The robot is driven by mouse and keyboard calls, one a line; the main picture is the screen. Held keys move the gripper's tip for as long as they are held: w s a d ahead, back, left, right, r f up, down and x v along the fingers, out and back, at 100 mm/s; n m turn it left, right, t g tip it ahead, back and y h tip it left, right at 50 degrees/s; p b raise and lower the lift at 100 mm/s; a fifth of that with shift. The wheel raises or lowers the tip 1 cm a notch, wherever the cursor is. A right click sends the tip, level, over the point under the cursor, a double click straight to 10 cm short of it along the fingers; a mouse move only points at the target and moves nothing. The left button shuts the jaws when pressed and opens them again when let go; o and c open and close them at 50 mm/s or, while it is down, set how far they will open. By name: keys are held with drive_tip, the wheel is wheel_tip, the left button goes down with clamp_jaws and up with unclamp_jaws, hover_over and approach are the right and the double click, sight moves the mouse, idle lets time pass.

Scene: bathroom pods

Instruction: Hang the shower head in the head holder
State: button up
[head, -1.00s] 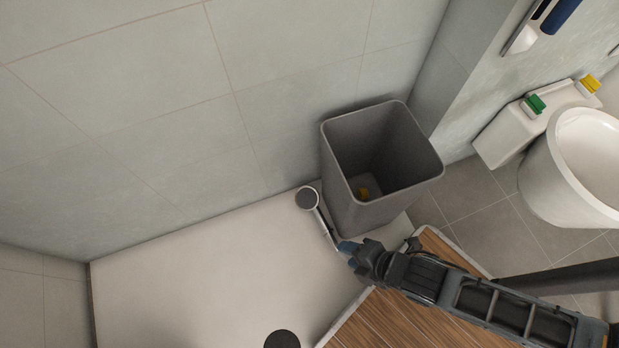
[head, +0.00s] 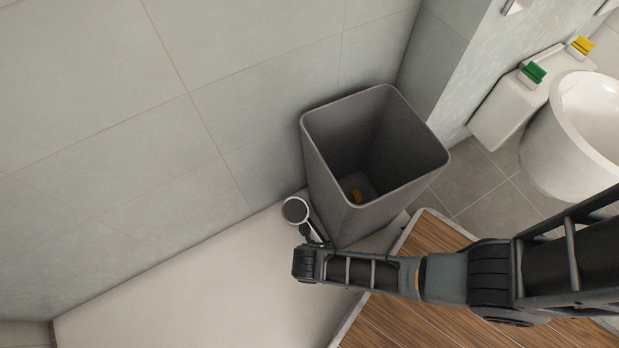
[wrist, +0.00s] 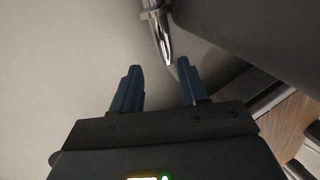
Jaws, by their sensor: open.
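The shower head (head: 295,210) lies on the pale shower floor beside the bin, its round dark face up. My arm hides the lower part of its handle in the head view. In the wrist view its chrome handle (wrist: 158,25) comes down from the top, with its tapered end just ahead of the gap between the fingertips. My gripper (wrist: 159,68) is open, with blue fingers apart and nothing held. In the head view the fingers are hidden under my wrist. The head holder is not in view.
A tiled wall (head: 110,110) rises behind. A wooden slatted mat (head: 430,238) lies at the right. The shower floor (head: 190,290) at left is clear.

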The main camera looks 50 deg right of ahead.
drive_tip(key=shift+n+g, duration=0.3)
drive_tip(key=shift+n, duration=0.1)
drive_tip(key=b+x, duration=0.3)
drive_tip(key=x, duration=0.2)
drive_tip(key=b+x, duration=0.2)
drive_tip(key=x, duration=0.1)
drive_tip(key=shift+w+d+f+b, duration=0.1)
drive_tip(key=shift+w+d+b, duration=0.1)
drive_tip(key=shift+d+b, duration=0.2)
clamp_jaws()
